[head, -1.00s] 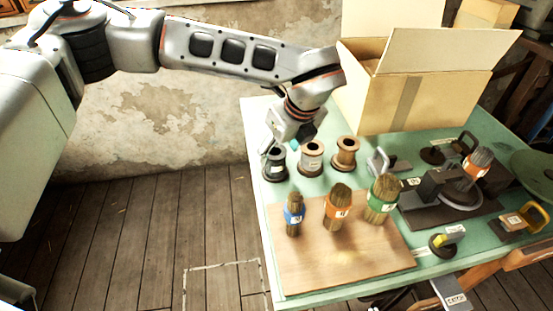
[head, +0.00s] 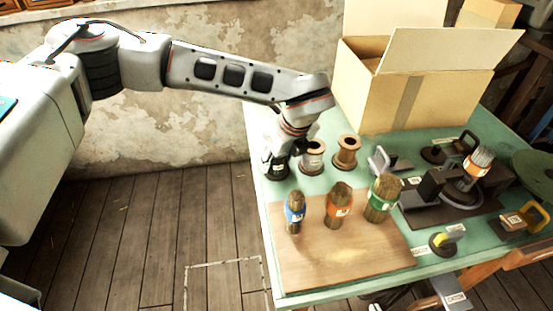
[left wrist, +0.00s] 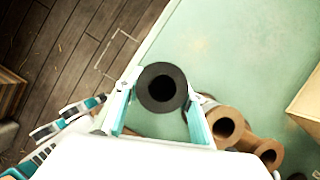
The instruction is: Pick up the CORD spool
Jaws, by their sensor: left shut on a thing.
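My left gripper (head: 279,165) is down at the black spool (head: 276,172), the leftmost in a row of three spools at the table's left edge. In the left wrist view, its fingers (left wrist: 158,106) stand on both sides of the black spool (left wrist: 162,87), which shows its dark open bore. The gripper is shut on this spool, which appears upright. Its label cannot be read, so I cannot tell from the lettering that it is CORD. A dark and white part at the bottom edge (head: 385,299) may be my right gripper; its fingers are not clear.
Several brushes stand on a wooden board (head: 330,262) in front. An open cardboard box (head: 420,95) stands behind. The press (head: 440,195) is at right.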

